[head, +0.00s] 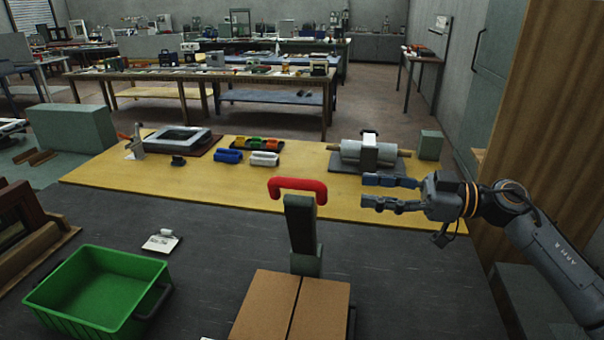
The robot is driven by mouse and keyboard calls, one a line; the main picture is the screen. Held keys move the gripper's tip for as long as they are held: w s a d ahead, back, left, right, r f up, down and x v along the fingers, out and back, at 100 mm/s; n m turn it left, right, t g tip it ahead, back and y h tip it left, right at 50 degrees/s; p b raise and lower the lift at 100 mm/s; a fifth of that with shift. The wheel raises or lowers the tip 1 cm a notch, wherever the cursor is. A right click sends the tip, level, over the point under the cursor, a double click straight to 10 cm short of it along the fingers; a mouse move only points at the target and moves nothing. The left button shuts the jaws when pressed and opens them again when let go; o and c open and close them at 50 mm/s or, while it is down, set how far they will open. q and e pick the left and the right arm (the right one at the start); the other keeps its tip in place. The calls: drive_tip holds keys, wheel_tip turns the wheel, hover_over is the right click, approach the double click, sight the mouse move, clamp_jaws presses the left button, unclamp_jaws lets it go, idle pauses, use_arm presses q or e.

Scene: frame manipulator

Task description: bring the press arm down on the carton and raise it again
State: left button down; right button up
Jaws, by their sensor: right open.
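The press arm (301,232) is a dark upright bar with a red handle (298,185) across its top. It stands raised behind the carton. The brown carton (290,307) lies at the bottom middle, with a dark seam between its two top flaps; its lower part is cut off by the picture's edge. My right gripper (372,190) comes in from the right. Its fingers point left, open and empty, to the right of the red handle and apart from it. My left gripper is not in view.
A green crate (68,308) stands at the lower left, with a small white card (161,241) behind it. The yellow bench top (225,189) behind holds a roller device (368,153), a framed tray (178,139) and colored rolls. A wooden panel (540,130) stands at the right.

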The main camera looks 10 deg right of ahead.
sight(321, 184)
drive_tip(key=p+x, duration=0.1)
drive_tip(key=x, duration=0.3)
drive_tip(key=s+r+p+x, duration=0.1)
drive_tip(key=x, duration=0.1)
drive_tip(key=shift+a+p, duration=0.3)
drive_tip(key=shift+a, duration=0.05)
drive_tip(key=x, duration=0.1)
drive_tip(key=p+x, duration=0.1)
drive_tip(key=x, duration=0.1)
drive_tip(key=shift+w+a+f, duration=0.2)
drive_tip(key=shift+w, duration=0.1)
drive_tip(key=p+x, duration=0.1)
drive_tip(key=x, duration=0.1)
drive_tip(key=shift+w+a+f, duration=0.1)
drive_tip(key=shift+a, duration=0.4)
drive_tip(key=shift+w+f, duration=0.1)
drive_tip(key=shift+c, duration=1.1)
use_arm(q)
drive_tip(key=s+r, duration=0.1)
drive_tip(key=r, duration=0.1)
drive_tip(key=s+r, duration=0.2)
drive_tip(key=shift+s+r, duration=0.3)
use_arm(e)
clamp_jaws()
